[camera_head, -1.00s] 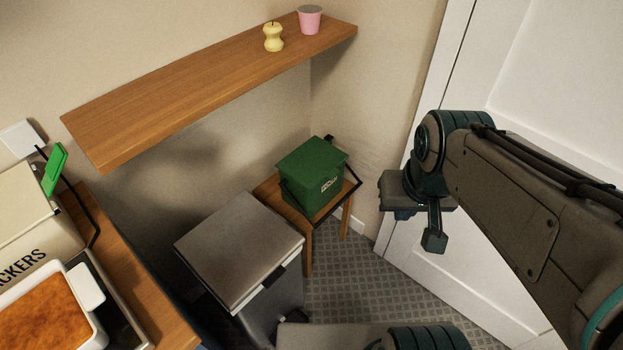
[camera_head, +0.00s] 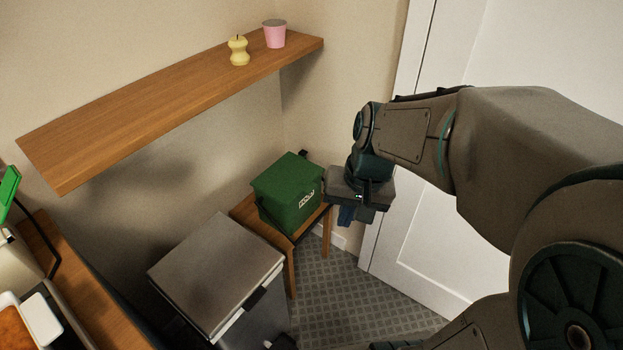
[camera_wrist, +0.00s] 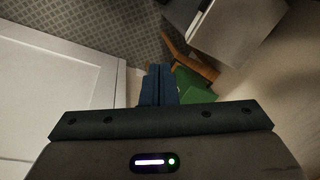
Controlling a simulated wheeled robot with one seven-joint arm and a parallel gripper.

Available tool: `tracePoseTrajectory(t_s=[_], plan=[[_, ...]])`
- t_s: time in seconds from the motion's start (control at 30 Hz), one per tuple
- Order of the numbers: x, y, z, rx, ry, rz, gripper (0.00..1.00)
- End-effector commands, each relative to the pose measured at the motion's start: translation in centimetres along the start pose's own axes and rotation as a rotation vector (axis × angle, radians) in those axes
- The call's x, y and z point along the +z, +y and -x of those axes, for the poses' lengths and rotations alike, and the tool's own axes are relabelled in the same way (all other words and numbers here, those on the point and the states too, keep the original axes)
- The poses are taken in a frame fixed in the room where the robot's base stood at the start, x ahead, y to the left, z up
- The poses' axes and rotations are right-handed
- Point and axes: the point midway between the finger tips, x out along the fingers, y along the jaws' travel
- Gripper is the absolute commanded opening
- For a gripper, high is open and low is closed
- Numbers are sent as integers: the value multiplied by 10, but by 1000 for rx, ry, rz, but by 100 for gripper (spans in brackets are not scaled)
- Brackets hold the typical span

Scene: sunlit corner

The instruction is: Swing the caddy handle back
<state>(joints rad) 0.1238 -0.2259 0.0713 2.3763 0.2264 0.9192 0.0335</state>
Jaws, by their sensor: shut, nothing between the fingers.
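The green caddy (camera_head: 287,192) has its lid down and a white logo on its side. It sits on a small wooden stool (camera_head: 243,212) in the corner. Only small parts of its dark handle show around the lid and side; I cannot tell its full position. My gripper (camera_head: 347,215) is just right of the caddy, with its blue fingers pointing down and closed together. In the wrist view the shut fingers (camera_wrist: 158,85) show in the middle, with part of the green caddy (camera_wrist: 195,88) behind and right of them. I cannot tell whether they touch it.
A grey lidded bin (camera_head: 215,270) stands in front of the stool. A wooden shelf (camera_head: 150,120) with a yellow apple-core-shaped object (camera_head: 238,50) and a pink cup (camera_head: 274,34) is above. A white door (camera_head: 430,240) is to the right. Patterned floor (camera_head: 335,290) lies open in front.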

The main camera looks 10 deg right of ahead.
Motion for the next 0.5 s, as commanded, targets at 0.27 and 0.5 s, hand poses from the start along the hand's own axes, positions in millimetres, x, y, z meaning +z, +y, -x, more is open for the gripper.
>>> tracePoseTrajectory(t_s=[0.27,0.5], plan=[[-53,-9,-108,-192,-193,-282,0],[-101,-10,-196,-390,-340,-543,0]])
